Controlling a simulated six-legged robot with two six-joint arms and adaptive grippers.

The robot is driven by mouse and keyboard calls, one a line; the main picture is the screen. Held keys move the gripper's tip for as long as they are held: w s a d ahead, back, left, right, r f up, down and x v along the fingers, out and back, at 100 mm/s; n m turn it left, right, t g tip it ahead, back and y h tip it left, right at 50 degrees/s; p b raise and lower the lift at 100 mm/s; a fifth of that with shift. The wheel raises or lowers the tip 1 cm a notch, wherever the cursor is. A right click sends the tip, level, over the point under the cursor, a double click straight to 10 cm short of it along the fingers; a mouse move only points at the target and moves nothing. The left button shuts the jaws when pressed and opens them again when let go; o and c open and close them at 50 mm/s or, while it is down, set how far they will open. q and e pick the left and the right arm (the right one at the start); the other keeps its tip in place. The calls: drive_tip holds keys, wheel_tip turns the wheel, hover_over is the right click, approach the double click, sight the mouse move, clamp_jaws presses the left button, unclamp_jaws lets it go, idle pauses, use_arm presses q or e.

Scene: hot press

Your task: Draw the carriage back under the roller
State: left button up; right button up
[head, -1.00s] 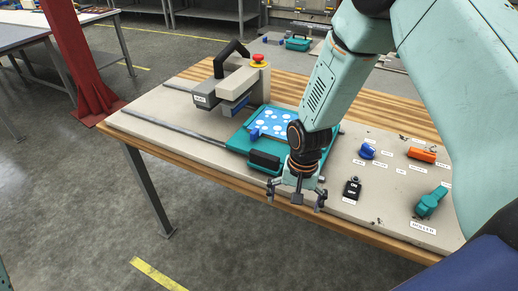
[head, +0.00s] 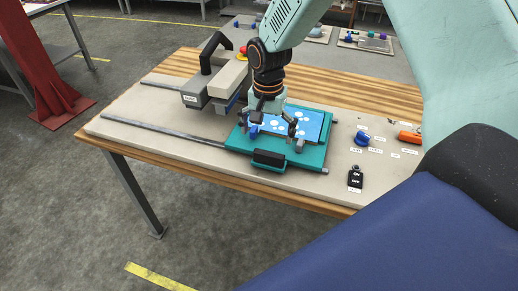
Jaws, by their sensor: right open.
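The teal carriage (head: 313,158) sits at the right end of two dark rails (head: 160,139) on the pale board. A blue sheet with white spots (head: 308,124) lies on it, and a black block-like handle (head: 269,158) is at its front edge. The grey and beige press head (head: 212,88) with a black curved handle stands left of the carriage; the roller itself cannot be made out. My right gripper (head: 270,128) is open, pointing down over the sheet, its fingers spread and empty. Whether it touches the sheet is unclear. My left gripper is out of view.
Right of the carriage are a blue knob (head: 361,139), a black ON/OFF switch (head: 355,178) and an orange control (head: 410,136). A red emergency button shows behind the press head, partly hidden. The rails left of the carriage are clear.

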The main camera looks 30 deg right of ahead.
sight(269, 153)
drive_tip(key=shift+s+d+f, duration=0.15)
drive_tip(key=shift+d+f, duration=0.2)
drive_tip(key=shift+f, duration=0.25)
drive_tip(key=shift+s+d+f, duration=0.1)
drive_tip(key=shift+d+f, duration=0.2)
drive_tip(key=shift+f, duration=0.25)
drive_tip(key=f, duration=0.5)
drive_tip(key=shift+w+a, duration=0.15)
drive_tip(key=shift+a, duration=0.2)
drive_tip(key=shift+d+f, duration=0.3)
drive_tip(key=shift+f, duration=0.05)
drive_tip(key=shift+s+a+r, duration=0.2)
drive_tip(key=shift+s+r, duration=0.05)
drive_tip(key=shift+s, duration=0.05)
drive_tip(key=shift+a+r, duration=0.1)
drive_tip(key=shift+a, duration=0.1)
drive_tip(key=shift+c, duration=0.7)
drive_tip(key=shift+w, duration=0.2)
drive_tip(key=c, duration=0.3)
drive_tip(key=shift+d+f, duration=0.25)
drive_tip(key=c, duration=0.3)
drive_tip(key=shift+a+r, duration=0.1)
drive_tip(key=c, duration=0.8)
